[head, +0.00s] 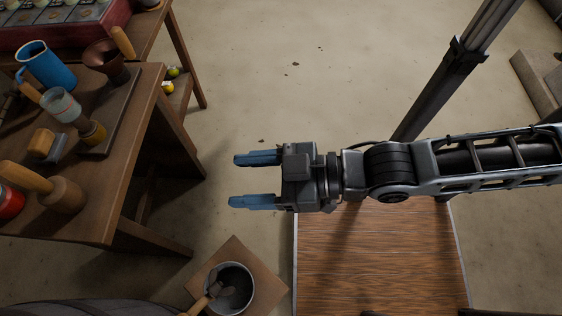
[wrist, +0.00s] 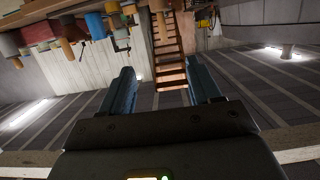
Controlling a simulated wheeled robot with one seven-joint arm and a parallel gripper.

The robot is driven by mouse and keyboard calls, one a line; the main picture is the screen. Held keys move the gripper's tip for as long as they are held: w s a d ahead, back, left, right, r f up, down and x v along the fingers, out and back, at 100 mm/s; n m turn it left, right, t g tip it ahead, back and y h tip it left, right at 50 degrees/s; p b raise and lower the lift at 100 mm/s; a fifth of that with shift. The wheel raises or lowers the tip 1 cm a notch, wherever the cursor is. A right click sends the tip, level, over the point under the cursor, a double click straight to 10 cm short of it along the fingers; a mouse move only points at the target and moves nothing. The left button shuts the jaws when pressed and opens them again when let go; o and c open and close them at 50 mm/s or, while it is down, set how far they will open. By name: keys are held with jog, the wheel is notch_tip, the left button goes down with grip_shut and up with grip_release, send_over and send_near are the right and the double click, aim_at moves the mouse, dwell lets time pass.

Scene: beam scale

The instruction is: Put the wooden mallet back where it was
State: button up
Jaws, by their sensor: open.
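What looks like the wooden mallet (head: 64,195) is on the wooden table at the left in the head view, near its front edge. Its thick brown head is beside a red can, and its pale handle points up and left. My gripper (head: 254,181) is open and empty, with blue fingers pointing left. It hangs over the floor to the right of the table, well apart from the mallet. In the wrist view my open gripper (wrist: 162,88) has nothing between its fingers. I cannot pick out the mallet surely in that view.
The table (head: 95,222) also holds a blue jug (head: 46,66), a brown cup (head: 104,58), a clear cup (head: 61,104) and a red can (head: 10,203). A metal pot (head: 245,272) with a wooden-handled tool stands on a low stand. Floor between table and gripper is clear.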

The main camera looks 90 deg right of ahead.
jog(key=s+r, duration=0.4)
jog(key=s, duration=0.1)
jog(key=shift+s+r+g, duration=0.2)
jog(key=shift+s+g, duration=0.05)
jog(key=shift+g, duration=0.15)
